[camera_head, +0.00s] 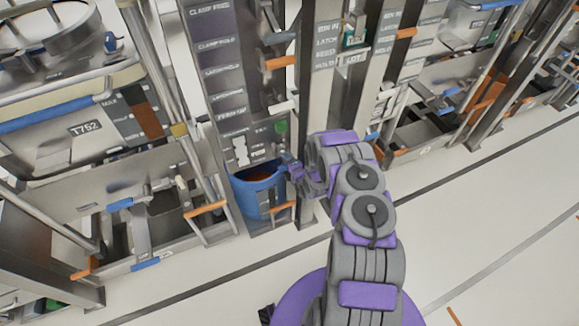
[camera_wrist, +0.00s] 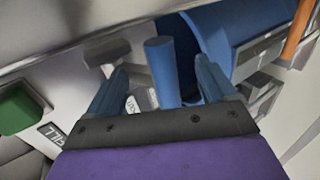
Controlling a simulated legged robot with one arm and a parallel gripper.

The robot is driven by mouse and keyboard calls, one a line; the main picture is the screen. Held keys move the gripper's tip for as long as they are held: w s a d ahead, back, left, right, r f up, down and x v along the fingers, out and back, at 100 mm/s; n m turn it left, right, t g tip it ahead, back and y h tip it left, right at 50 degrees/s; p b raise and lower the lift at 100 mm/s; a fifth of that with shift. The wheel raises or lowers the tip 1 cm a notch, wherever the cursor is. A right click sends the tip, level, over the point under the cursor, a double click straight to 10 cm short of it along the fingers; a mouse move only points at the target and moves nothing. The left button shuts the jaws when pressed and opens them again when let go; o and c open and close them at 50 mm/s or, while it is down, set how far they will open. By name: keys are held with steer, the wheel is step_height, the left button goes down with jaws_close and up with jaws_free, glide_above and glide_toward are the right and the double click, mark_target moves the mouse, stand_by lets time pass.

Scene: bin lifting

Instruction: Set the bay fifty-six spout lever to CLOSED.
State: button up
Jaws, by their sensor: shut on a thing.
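My gripper (camera_head: 290,163) is at the front of a bay panel in the head view, just above and right of a blue rounded bin or spout (camera_head: 255,192). In the wrist view my gripper (camera_wrist: 161,66) has its two blue-grey fingers either side of a blue cylindrical lever handle (camera_wrist: 163,75), and is shut on it. The lever's base is partly hidden by the gripper body. The curved blue bin or spout (camera_wrist: 222,35) is right behind the lever in the wrist view. I cannot read a bay number or a CLOSED mark.
A green knob (camera_head: 281,128) sits above the gripper and also shows at the left of the wrist view (camera_wrist: 15,108). Orange handles (camera_head: 205,209) and metal posts (camera_head: 314,75) stand close by. The pale floor (camera_head: 480,200) at right is open.

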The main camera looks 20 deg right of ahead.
steer(key=shift+o, duration=0.3)
steer(key=shift+s+a+f, duration=0.25)
steer(key=shift+s+a, duration=0.05)
steer(key=shift+s, duration=0.3)
steer(key=p+v, duration=0.1)
steer(key=v, duration=0.4)
steer(key=p+v, duration=0.1)
steer(key=v, duration=0.4)
steer(key=d+p+v, duration=0.1)
steer(key=v, duration=0.5)
steer(key=shift+w+r, duration=0.3)
steer(key=shift+r, duration=0.05)
steer(key=shift+c, duration=0.4)
steer(key=shift+s+a+r, duration=0.15)
steer(key=shift+s+r, duration=0.1)
steer(key=shift+s, duration=0.05)
